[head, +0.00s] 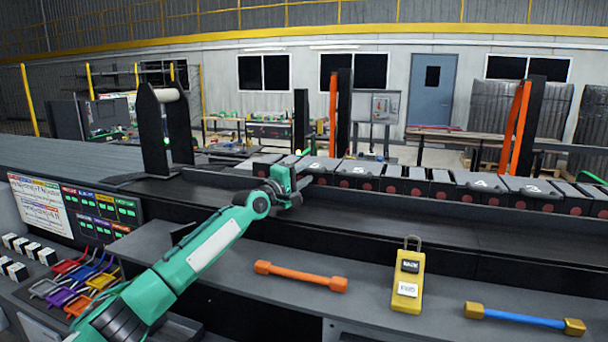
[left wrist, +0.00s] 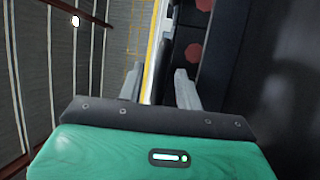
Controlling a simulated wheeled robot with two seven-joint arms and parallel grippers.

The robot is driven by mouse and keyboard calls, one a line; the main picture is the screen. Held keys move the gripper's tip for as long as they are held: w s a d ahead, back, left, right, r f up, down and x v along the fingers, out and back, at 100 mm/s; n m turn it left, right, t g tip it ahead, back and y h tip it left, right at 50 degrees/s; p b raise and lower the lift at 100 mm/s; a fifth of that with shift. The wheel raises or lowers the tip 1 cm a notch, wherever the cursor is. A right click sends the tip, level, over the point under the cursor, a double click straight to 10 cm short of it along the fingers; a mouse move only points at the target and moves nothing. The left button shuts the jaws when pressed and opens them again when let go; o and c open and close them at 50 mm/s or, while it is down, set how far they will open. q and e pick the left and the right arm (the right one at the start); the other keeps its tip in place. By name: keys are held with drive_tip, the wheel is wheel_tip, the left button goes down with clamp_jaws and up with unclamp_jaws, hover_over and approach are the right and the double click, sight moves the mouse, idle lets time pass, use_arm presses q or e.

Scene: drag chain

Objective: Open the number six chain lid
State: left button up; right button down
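The drag chain (head: 430,183) is a row of dark links with grey lids and red round marks, lying along the back of the bench. White number labels sit on some lids; the label on the lid (head: 316,166) nearest my gripper is too small to read surely. My left gripper (head: 304,184) is at the near side of the chain, close to that lid; I cannot tell whether it touches. In the left wrist view its fingers (left wrist: 158,78) are apart, with a pale strip edge showing between them. My right gripper is not in view.
An orange bar (head: 300,276), a yellow lockout tag (head: 409,280) and a blue bar with yellow ends (head: 524,318) lie on the front shelf. A black upright frame (head: 154,130) stands behind my left arm.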

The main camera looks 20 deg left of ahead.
use_arm(q)
clamp_jaws()
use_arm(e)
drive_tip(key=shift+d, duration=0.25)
